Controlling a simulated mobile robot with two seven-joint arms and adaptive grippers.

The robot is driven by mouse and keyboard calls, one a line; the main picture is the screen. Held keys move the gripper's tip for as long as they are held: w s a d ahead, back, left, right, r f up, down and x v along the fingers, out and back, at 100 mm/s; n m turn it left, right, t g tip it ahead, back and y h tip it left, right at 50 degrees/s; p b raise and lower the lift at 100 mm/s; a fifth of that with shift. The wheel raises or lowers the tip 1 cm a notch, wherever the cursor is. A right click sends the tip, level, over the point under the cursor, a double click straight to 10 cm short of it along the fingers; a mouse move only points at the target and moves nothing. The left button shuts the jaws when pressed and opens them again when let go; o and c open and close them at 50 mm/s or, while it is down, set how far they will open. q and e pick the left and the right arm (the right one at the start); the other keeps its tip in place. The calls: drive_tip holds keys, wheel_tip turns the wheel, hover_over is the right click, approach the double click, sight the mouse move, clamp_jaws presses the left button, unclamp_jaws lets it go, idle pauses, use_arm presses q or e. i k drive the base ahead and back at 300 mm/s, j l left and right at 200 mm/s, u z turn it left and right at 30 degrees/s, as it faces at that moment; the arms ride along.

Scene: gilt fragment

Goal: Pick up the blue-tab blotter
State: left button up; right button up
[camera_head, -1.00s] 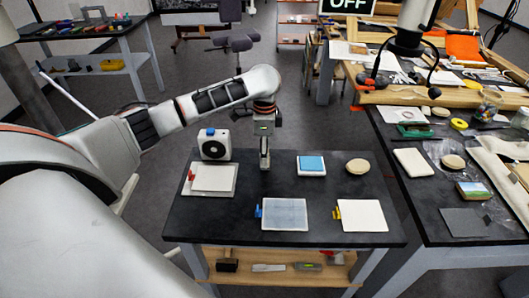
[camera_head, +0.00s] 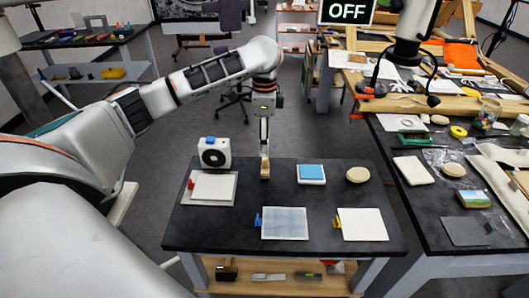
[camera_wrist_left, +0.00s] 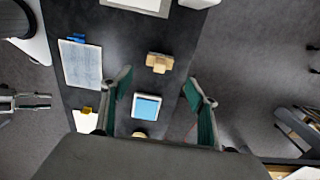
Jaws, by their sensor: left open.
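The blue-tab blotter (camera_head: 285,223) is a pale blue-grey sheet on a white board, flat near the front of the black table. Its blue tab (camera_head: 258,220) is on the left edge. The wrist view shows the blotter (camera_wrist_left: 82,62) at upper left, outside my fingers. My left gripper (camera_head: 264,148) points down, open and empty, above the table's back part. In the wrist view its green-padded fingers (camera_wrist_left: 159,80) stand apart, with a small tan wooden block (camera_wrist_left: 158,63) showing between and beyond them. My right gripper (camera_wrist_left: 35,101) shows small at the wrist view's left edge, its fingers apart.
A red-tab pad (camera_head: 212,186) lies left, a yellow-tab pad (camera_head: 362,224) right of the blotter. A white box with a black disc (camera_head: 214,152), a blue-topped tile (camera_head: 311,173) and a round tan disc (camera_head: 358,174) stand farther back. Bare table separates them.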

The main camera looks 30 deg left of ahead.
sight(287, 223)
drive_tip(key=k+l, duration=0.8)
drive_tip(key=k, duration=0.05)
